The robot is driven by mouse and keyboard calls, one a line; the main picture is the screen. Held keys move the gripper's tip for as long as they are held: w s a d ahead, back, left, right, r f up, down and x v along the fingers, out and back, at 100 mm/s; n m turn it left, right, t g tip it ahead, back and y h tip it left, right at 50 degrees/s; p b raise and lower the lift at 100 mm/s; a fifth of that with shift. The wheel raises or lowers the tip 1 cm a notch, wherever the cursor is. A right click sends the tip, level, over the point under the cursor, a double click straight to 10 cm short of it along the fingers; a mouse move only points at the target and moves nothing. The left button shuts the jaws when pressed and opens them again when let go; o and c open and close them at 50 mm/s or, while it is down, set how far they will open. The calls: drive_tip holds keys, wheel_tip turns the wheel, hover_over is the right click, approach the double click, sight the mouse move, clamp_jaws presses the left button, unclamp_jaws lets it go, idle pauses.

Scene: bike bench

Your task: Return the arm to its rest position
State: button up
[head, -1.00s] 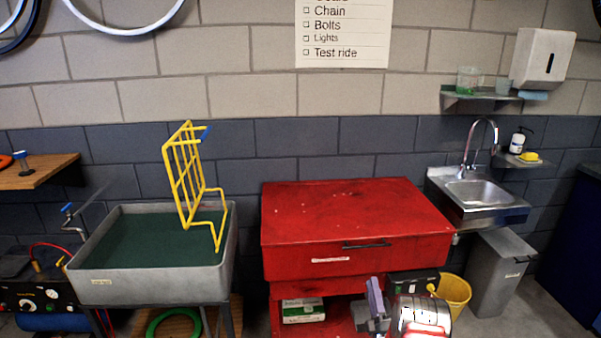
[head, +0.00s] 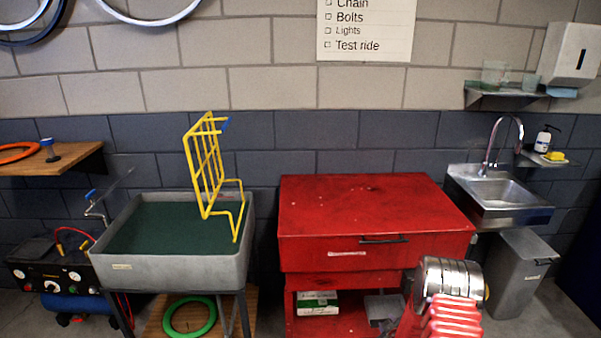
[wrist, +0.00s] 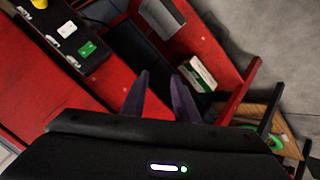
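My gripper shows in the wrist view (wrist: 159,92), its two dark purple fingers apart with nothing between them. It points toward the lower shelf of the red cabinet (wrist: 210,40), tilted in that view. In the head view my silver and red arm stands in front of the right part of the red cabinet (head: 370,215), and the gripper fingers are hidden there.
A white and green box (head: 317,303) sits on the cabinet's lower shelf. A grey basin (head: 175,268) with a yellow rack (head: 207,165) stands left. A sink (head: 505,195) and grey bin (head: 518,275) stand right. Bare floor shows at the lower right.

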drive_tip(key=s+a+r+m+g, duration=0.1)
drive_tip(key=s+a+r, duration=0.4)
drive_tip(key=s+r, duration=0.9)
drive_tip(key=s+a+r+m+g, duration=0.2)
drive_tip(key=s+a+r+m, duration=0.2)
drive_tip(key=s+r, duration=0.9)
drive_tip(key=s+a+r+m+g+y, duration=0.1)
drive_tip(key=s+a+r, duration=0.5)
drive_tip(key=s+r, duration=0.8)
drive_tip(key=shift+s+a+r+m+g, duration=0.3)
drive_tip(key=shift+r+m+g, duration=0.35)
drive_tip(key=shift+r, duration=2.85)
drive_tip(key=shift+d, duration=0.1)
